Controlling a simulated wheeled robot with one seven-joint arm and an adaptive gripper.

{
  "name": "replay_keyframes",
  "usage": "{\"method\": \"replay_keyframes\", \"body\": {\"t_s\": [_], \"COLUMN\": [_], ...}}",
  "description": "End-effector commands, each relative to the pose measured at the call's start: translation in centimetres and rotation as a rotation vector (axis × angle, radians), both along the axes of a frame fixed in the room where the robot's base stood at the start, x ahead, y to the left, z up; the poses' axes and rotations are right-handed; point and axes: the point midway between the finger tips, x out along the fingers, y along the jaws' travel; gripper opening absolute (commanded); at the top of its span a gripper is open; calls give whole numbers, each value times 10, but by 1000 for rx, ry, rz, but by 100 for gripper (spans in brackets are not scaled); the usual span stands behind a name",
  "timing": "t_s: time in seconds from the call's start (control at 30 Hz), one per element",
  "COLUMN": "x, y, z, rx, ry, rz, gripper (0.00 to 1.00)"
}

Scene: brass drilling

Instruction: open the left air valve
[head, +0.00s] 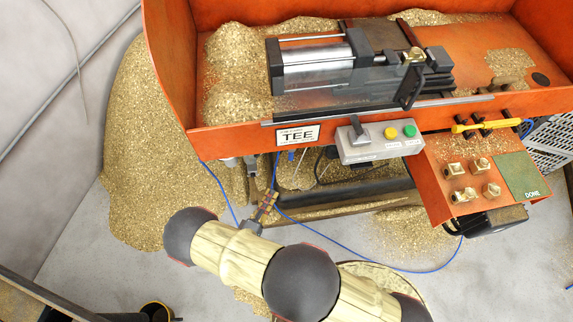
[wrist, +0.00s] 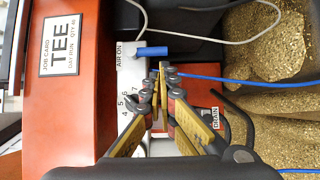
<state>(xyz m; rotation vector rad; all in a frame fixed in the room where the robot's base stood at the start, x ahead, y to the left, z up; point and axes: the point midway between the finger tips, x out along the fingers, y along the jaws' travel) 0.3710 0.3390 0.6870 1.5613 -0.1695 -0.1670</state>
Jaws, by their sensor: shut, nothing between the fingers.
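In the wrist view a blue lever handle (wrist: 152,51) lies sideways beside a pale plate (wrist: 128,72) marked AIR ON. I take it for the air valve's handle, but cannot tell if it is the left valve. My gripper (wrist: 158,78) is shut and empty, its fingertips just below the handle in the picture; whether they touch it is unclear. The fingers hide part of the valve area. In the head view my gripper (head: 267,203) is in front of the machine's underside, below a small blue part (head: 291,155).
A blue hose (wrist: 245,81) runs right from near the fingertips. A DRAIN label (wrist: 214,118) and dark hoses lie close by. The orange machine bed (head: 230,140) overhangs, with a TEE card (head: 298,135) and a button box (head: 380,141). Brass chips (head: 140,150) heap at left.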

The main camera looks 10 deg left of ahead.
Motion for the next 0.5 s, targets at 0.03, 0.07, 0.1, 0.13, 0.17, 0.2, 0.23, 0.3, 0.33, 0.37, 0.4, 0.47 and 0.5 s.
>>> {"method": "replay_keyframes", "body": {"t_s": [0.03, 0.07, 0.1, 0.13, 0.17, 0.2, 0.23, 0.3, 0.33, 0.37, 0.4, 0.47, 0.5], "x": [0, 0, 1, 1, 2, 5, 7, 15, 19, 24, 31, 42, 50], "y": [0, 0, 0, 0, 0, -1, -1, -4, -5, -6, -8, -10, -12], "z": [0, 0, 0, 0, 0, 0, -1, -1, -1, -1, -2, -2, -2], "rx": [0, 1, 1, 1, 1, 1, 1, 2, 2, 2, 2, 3, 4], "ry": [0, 1, 1, 1, 1, 1, 1, 1, 1, 1, 1, 0, 1], "rz": [0, 0, 0, 0, 0, 0, 0, -3, -3, -3, -5, -5, -4], "gripper": [0, 0, 0, 0, 0, 0, 0, 0, 0, 0, 0, 0, 0]}}
